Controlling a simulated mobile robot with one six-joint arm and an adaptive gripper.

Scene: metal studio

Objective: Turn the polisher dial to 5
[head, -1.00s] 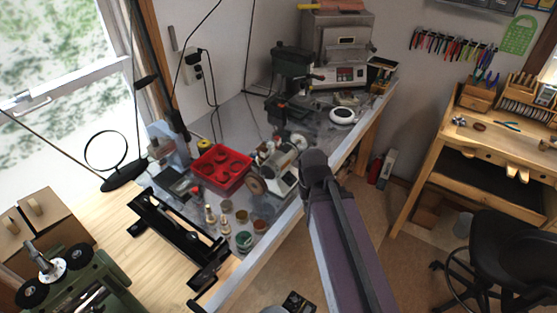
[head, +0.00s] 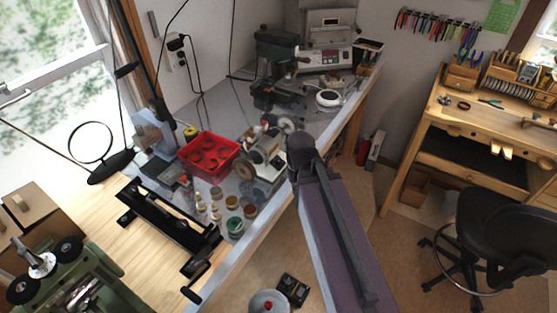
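The polisher appears to be the small cream bench machine (head: 264,158) with a wheel at each end, near the front edge of the grey-topped bench (head: 219,104). Its pale wheel (head: 287,124) is at the back and its brown wheel (head: 246,173) at the front. I cannot make out its dial or any numbers at this size. My arm rises from the bottom of the head view, and its upper end is just right of the machine in the picture, covering a little of the bench edge. My gripper does not show.
A red tray (head: 209,153) and several small jars stand left of the machine. A green drill press (head: 277,68) and a grey kiln (head: 329,30) stand behind. A black chair (head: 497,232) stands right. A round container (head: 269,302) is low in front.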

